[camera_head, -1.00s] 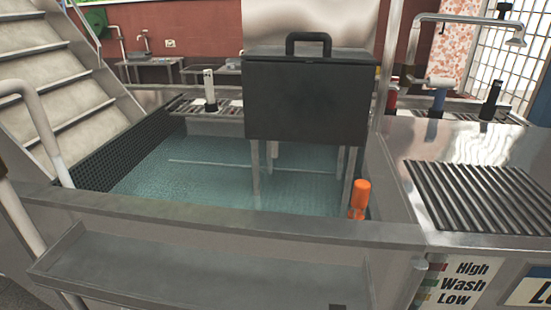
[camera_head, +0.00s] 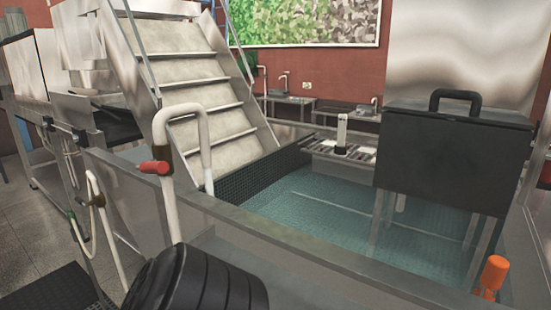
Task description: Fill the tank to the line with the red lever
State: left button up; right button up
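The tank (camera_head: 330,262), a grey metal basin, fills the middle and right of the head view. Its inside is teal; I cannot clearly tell water from floor. A thin pale line (camera_head: 345,208) runs across the teal area. A red lever (camera_head: 154,167) sits at the left of a white curved pipe (camera_head: 200,128) by the tank's near left corner. The pipe arches up and bends down toward the tank side. Neither gripper is in view, and nothing is seen touching the lever.
A black box with a handle (camera_head: 450,155) stands on legs in the tank's right part. An orange cylinder (camera_head: 495,272) is at the near right rim. Metal stairs (camera_head: 195,85) rise behind the left side. A hose (camera_head: 95,215) and metal frame stand at left.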

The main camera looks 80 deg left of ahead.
aim_at(153, 166)
jog(key=k, duration=1.2)
jog(key=u, duration=0.3)
